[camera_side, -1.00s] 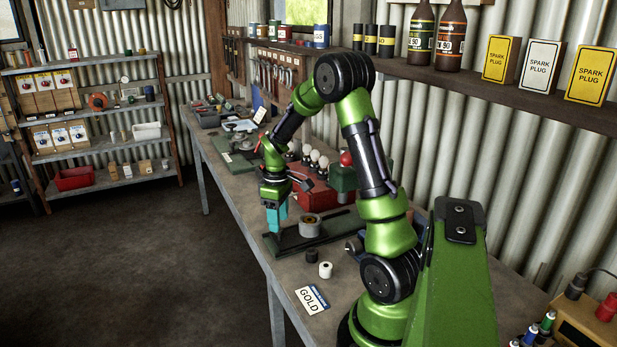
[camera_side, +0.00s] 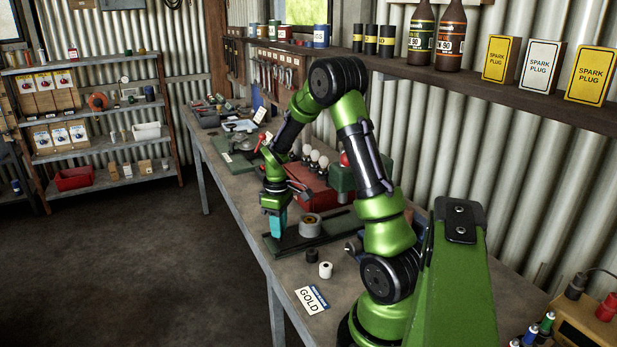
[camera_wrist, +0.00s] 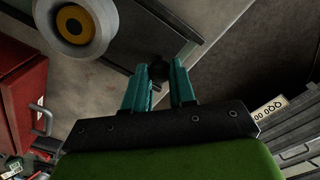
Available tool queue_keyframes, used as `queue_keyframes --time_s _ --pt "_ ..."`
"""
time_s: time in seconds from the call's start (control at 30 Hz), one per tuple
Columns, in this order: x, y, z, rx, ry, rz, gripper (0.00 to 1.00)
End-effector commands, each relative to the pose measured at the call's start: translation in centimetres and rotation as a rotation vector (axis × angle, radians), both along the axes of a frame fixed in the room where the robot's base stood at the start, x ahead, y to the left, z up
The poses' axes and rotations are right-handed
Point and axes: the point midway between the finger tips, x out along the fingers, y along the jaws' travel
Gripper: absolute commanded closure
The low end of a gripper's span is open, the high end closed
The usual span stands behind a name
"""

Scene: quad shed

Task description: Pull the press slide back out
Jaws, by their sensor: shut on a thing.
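The press has a dark green base plate (camera_side: 283,247) on the bench. A grey round holder with a brown centre (camera_side: 310,226) sits on it. In the wrist view the holder is a pale ring with a yellow and dark centre (camera_wrist: 78,24). My gripper (camera_side: 278,232) is low over the plate's left end, left of the holder. In the wrist view its teal fingers (camera_wrist: 159,82) are closed around a small dark knob (camera_wrist: 158,71), apparently the slide's handle. The fingers partly hide the knob. A green press head (camera_side: 342,178) stands behind, partly hidden by my arm.
The bench's front edge lies close to the gripper; open floor is beyond.

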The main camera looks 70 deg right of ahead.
Motion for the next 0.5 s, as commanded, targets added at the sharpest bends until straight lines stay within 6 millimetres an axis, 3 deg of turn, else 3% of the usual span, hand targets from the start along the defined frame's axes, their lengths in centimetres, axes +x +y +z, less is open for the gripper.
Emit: queue_keyframes --time_s 0.5 --pt "1.6 1.6 0.1 0.001 -0.002 0.002 1.0"
